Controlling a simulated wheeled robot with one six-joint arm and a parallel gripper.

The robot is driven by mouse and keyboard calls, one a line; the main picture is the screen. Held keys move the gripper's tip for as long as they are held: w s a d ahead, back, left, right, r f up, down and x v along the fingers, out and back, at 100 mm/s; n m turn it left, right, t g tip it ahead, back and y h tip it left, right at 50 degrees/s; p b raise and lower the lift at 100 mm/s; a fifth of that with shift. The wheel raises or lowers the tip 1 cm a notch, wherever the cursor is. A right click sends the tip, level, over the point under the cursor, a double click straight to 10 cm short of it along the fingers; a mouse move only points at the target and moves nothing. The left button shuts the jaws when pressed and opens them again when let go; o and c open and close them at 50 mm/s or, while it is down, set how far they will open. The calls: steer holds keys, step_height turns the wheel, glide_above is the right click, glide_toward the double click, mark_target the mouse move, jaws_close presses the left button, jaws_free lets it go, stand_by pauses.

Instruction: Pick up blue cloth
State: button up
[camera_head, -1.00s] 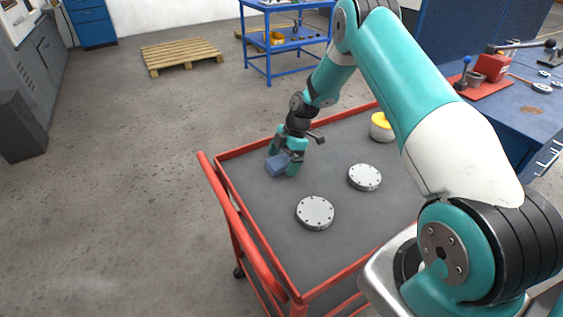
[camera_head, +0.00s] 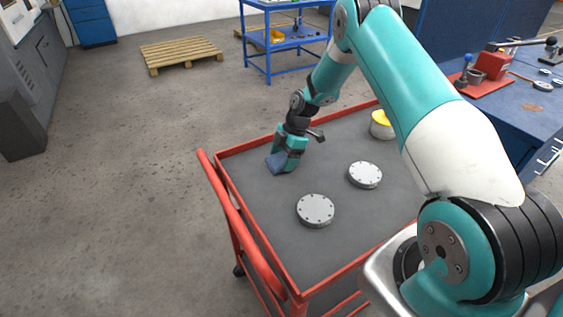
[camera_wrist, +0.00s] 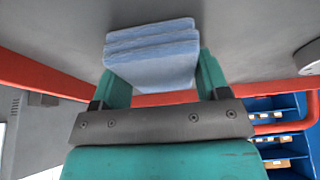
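The blue cloth (camera_head: 276,163) is a folded, layered bundle on the grey top of the red cart (camera_head: 247,193), near its left side. My gripper (camera_head: 288,161) is down at the cloth, and part of the cloth sticks out to the left of its teal fingers. In the wrist view the cloth (camera_wrist: 152,47) lies at and between the fingertips (camera_wrist: 161,70). The right finger is close against its right edge. The cloth overlaps the left fingertip. The fingers are spread apart, and a firm hold does not show.
Two round grey flanges, one near (camera_head: 315,210) and one farther right (camera_head: 364,174), lie on the cart. A yellow-topped round part (camera_head: 382,125) stands behind them. A raised red rim edges the cart. A blue workbench (camera_head: 515,118) stands at right.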

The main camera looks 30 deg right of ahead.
mark_target(283, 157)
steer(key=shift+r, duration=0.1)
steer(key=shift+r+p, duration=0.2)
steer(key=shift+p, duration=0.15)
step_height(283, 157, up, 20)
steer(key=shift+f+b, duration=0.1)
steer(key=shift+b, duration=1.15)
steer(key=shift+o, duration=0.4)
